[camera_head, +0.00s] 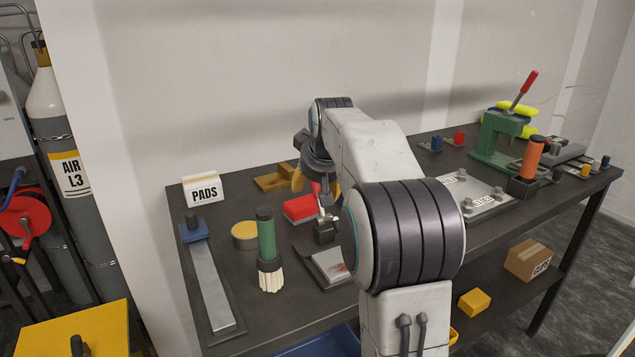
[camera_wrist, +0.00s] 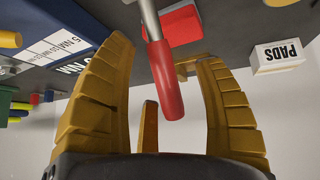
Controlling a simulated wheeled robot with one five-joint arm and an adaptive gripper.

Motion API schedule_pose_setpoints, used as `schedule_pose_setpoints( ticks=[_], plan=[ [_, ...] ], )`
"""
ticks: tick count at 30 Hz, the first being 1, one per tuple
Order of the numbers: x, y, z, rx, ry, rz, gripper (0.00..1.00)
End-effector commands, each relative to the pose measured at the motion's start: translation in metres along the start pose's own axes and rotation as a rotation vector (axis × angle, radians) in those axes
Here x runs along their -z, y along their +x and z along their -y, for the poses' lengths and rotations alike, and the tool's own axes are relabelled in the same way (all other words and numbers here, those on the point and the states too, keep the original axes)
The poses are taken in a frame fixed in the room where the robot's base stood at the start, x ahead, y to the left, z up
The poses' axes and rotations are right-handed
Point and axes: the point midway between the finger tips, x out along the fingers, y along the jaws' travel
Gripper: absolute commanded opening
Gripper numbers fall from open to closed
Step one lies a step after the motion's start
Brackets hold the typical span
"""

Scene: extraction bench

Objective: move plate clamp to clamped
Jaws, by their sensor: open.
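The plate clamp (camera_head: 325,230) stands at the back of a grey plate (camera_head: 330,264) near the middle of the bench. Its lever rises steeply to a red handle, partly hidden by my gripper and arm. My gripper (camera_head: 318,187) is open around the handle, with a gap on both sides in the wrist view (camera_wrist: 167,75). I cannot tell whether a finger touches it.
A red block (camera_head: 299,209) lies just left of the clamp. A green press (camera_head: 500,135) and an orange-handled tool (camera_head: 531,160) stand right.

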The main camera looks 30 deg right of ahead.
Motion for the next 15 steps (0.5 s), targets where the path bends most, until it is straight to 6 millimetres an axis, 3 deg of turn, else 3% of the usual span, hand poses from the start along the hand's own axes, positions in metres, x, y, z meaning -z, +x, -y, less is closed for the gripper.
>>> schedule_pose_setpoints(
  ticks=[8, 15],
  plan=[
    [0.0, -0.004, 0.0, 0.0, 0.0, 0.001, 0.63],
    [0.001, -0.036, 0.0, -0.001, 0.0, -0.004, 0.63]
  ],
)
